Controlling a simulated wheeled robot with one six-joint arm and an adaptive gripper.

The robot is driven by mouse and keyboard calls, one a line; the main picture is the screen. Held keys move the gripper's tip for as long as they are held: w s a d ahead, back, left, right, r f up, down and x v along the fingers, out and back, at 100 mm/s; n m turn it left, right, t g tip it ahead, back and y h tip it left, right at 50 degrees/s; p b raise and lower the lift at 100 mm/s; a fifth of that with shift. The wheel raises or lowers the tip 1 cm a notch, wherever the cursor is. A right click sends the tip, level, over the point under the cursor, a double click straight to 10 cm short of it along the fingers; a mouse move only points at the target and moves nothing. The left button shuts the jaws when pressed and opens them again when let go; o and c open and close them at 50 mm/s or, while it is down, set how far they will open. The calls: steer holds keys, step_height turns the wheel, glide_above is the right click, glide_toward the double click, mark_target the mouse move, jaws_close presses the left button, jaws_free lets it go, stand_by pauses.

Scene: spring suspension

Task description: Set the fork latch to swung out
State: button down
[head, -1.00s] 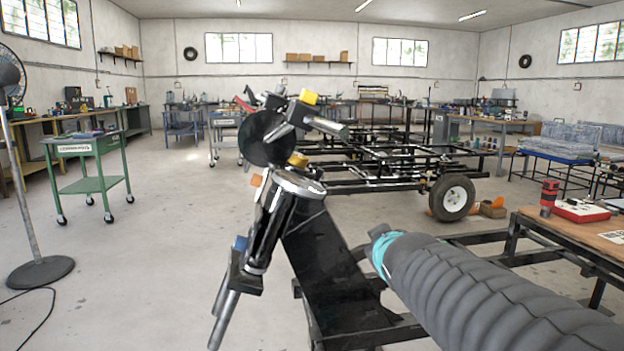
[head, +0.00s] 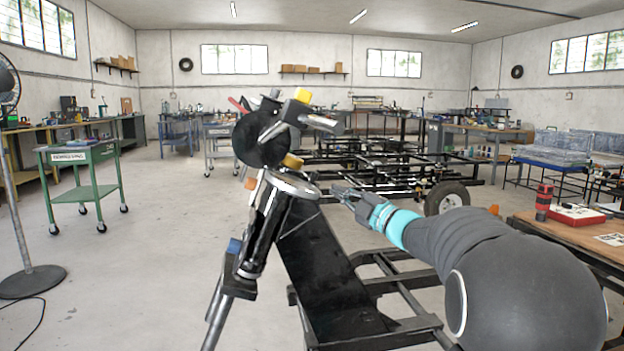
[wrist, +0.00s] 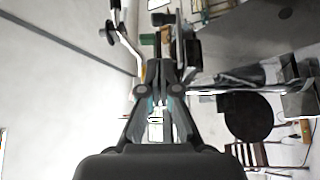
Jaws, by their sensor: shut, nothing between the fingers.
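The spring suspension assembly stands at the centre of the head view. I cannot tell which part is the fork latch. My gripper (head: 338,191) is just right of the rim plate, apart from it in the picture, and looks empty. In the wrist view my gripper (wrist: 167,75) has its fingers together, pointing at dark metal parts (wrist: 187,52). The black disc shows there on the right (wrist: 248,116).
A black frame (head: 385,270) lies below my arm. A wooden-topped bench (head: 570,232) stands at the right. A green cart (head: 82,190) and a fan stand (head: 25,280) are at the left. The floor between the cart and the assembly is clear.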

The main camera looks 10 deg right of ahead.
mark_target(313, 177)
steer(key=p+x, duration=0.1)
steer(key=x, duration=0.9)
steer(key=shift+p, duration=0.35)
